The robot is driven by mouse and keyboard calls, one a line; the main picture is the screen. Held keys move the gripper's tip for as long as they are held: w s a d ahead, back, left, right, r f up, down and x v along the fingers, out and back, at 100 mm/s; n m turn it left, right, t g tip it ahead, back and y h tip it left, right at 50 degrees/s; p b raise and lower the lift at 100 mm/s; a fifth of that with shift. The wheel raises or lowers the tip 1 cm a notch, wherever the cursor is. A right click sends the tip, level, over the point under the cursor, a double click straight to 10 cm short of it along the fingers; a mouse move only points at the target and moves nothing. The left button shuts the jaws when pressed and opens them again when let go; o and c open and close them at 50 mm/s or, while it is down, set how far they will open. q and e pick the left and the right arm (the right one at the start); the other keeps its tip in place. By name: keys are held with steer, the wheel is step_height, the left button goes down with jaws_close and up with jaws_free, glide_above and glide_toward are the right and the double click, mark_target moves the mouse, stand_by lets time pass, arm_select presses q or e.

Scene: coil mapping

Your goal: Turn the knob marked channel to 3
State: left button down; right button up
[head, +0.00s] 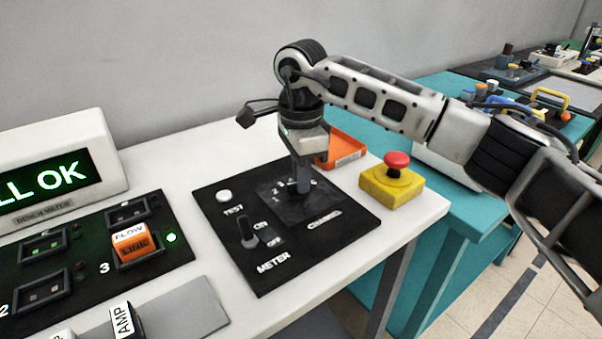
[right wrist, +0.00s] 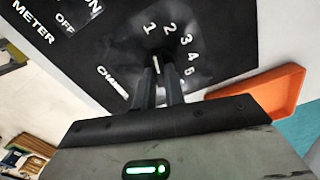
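The channel knob (right wrist: 156,64) is dark with a white pointer line. It is on a black panel (head: 232,202) and points up toward the 1 in the right wrist view. Printed digits (right wrist: 185,38) curve around it, 1 at the upper left, then 2, 3 and more down the right. My right gripper (head: 303,188) points down over this dial. In the right wrist view its fingers (right wrist: 162,82) are close together, one on each side of the knob, and look shut on it. They hide most of the knob in the head view. My left gripper is not in view.
On the same panel are a meter switch (head: 246,232) and a white test button (head: 224,196). A red emergency button on a yellow box (head: 391,186) stands to the right. An orange tray (head: 345,149) lies behind. A lit display (head: 45,182) and coil sockets (head: 43,246) are left.

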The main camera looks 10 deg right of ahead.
jaws_close()
steer(key=m, duration=0.5)
steer(key=shift+s+m, duration=0.1)
steer(key=shift+m, duration=0.2)
steer(key=m, duration=0.5)
steer(key=shift+a+m, duration=0.1)
steer(key=shift+m, duration=0.6)
steer(key=o, duration=0.7)
jaws_free()
steer(key=shift+s, duration=0.1)
step_height(320, 180, up, 16)
steer(key=shift+r+p, duration=0.1)
steer(key=shift+p, duration=0.4)
